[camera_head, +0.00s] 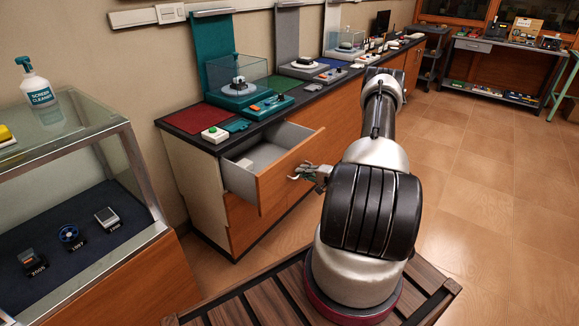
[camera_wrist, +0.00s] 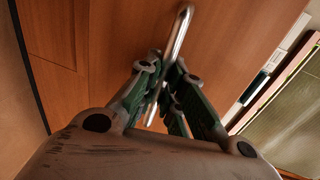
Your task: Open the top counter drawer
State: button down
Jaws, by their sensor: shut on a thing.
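The top counter drawer (camera_head: 268,165) is pulled out from the wooden counter, and its grey inside shows in the head view. Its front (camera_wrist: 115,45) fills much of the wrist view, with a silver bar handle (camera_wrist: 180,35) on it. My gripper (camera_head: 300,172) is at the drawer front in the head view. In the wrist view my gripper (camera_wrist: 163,85) has its green-padded fingers closed around the handle. The fingers hide part of the handle.
The counter top (camera_head: 320,88) carries several exhibits, including a teal display case (camera_head: 237,85) and a white box with a green button (camera_head: 215,134). A glass showcase (camera_head: 75,190) stands at the left. The tiled floor (camera_head: 480,200) at the right is clear.

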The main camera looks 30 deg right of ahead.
jog(key=f+v, duration=0.1)
jog(key=v, duration=0.5)
jog(key=shift+s, duration=0.3)
jog(key=shift+d+f, duration=0.1)
jog(key=shift+f, duration=0.05)
jog(key=c, duration=1.5)
grip_release()
jog(key=v, duration=1.2)
